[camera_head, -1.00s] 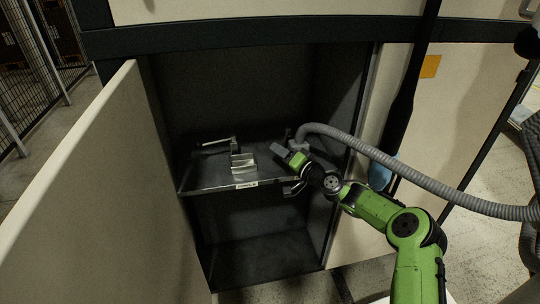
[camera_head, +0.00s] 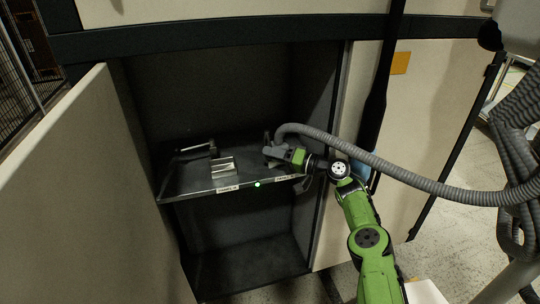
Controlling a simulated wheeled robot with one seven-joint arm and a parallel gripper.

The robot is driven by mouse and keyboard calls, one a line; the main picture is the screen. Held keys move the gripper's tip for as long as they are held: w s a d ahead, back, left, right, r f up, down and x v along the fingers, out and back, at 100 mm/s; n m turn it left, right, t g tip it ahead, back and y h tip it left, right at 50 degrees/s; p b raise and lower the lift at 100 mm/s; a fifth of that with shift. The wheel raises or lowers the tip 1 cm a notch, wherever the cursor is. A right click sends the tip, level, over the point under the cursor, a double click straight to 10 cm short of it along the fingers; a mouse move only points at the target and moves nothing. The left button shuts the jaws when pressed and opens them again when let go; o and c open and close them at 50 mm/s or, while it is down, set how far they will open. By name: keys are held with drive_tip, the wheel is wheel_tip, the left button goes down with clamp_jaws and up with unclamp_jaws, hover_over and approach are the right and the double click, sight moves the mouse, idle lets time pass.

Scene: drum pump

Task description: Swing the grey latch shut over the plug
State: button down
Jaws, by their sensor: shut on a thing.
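The plug (camera_head: 268,138) is at the end of the grey hose (camera_head: 400,182), at the right part of the cabinet shelf. My gripper (camera_head: 272,153) is beside the plug, at the shelf's right side, with its arm reaching in from the lower right. It is shut on what looks like the grey latch, close against the plug. The latch is small and mostly hidden by the gripper, so its exact angle cannot be told. A green light (camera_head: 257,184) glows on the shelf's front edge just below the gripper.
A metal holder (camera_head: 223,166) and a dark bar (camera_head: 195,148) stand on the shelf (camera_head: 180,184) to the left. The open cabinet door (camera_head: 80,190) is at the left. The hose arches across the right side, above my arm. The lower compartment looks empty.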

drive_tip(key=shift+w+d+r, duration=0.15)
drive_tip(key=shift+r, duration=0.1)
drive_tip(key=c, duration=1.1)
unclamp_jaws()
drive_tip(key=shift+o, duration=0.7)
drive_tip(key=shift+f, duration=0.15)
drive_tip(key=p+v, duration=0.3)
drive_tip(key=v, duration=0.8)
drive_tip(key=shift+d, duration=0.35)
